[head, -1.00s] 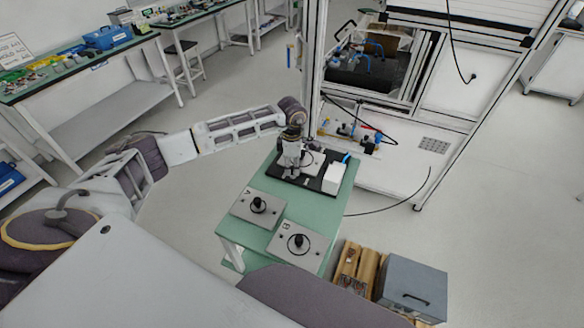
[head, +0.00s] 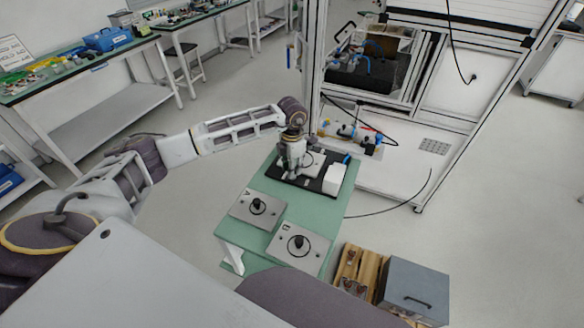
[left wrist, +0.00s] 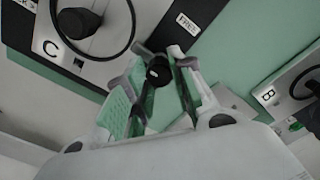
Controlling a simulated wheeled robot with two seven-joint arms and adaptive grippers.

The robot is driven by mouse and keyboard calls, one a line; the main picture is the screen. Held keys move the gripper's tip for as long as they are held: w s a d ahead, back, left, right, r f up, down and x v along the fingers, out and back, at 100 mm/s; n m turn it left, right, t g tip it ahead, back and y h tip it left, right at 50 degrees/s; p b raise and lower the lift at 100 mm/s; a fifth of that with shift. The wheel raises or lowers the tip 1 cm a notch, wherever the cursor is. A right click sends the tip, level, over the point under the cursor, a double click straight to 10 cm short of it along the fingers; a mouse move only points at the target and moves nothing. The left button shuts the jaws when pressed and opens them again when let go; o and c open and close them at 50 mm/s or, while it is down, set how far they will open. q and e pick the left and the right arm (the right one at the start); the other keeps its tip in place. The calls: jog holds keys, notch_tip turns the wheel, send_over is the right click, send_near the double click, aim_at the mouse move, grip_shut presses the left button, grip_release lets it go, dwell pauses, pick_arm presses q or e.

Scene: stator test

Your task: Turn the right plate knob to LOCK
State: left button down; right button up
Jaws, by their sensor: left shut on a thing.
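My left gripper (head: 292,178) is over the black board (head: 313,185) at the back of the green table. In the left wrist view its fingers (left wrist: 158,82) are shut on a small black knob-like piece (left wrist: 158,70) with a white mark. Whether this piece is fixed to a plate cannot be told. Plate C (left wrist: 110,65), with a large black knob (left wrist: 80,22), lies at upper left there, apart from the fingers. A FREE label (left wrist: 187,22) is on the black board. Plate B (head: 281,247) and its black knob (head: 298,243) stand at the front right of the table. My right gripper is not in view.
Another grey plate (head: 243,207) with a black knob (head: 258,206) lies left of plate B. A white box (head: 335,179) stands on the board's right end. A white-framed machine (head: 385,100) rises behind the table. A grey box (head: 412,285) stands at lower right.

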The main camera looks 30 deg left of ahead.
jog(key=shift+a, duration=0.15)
pick_arm(q)
jog(key=c, duration=1.2)
grip_release()
jog(key=shift+r, duration=0.35)
notch_tip(320, 180, up, 11)
jog(key=shift+r, duration=0.2)
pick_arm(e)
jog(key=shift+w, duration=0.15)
pick_arm(q)
jog(key=shift+f, duration=0.1)
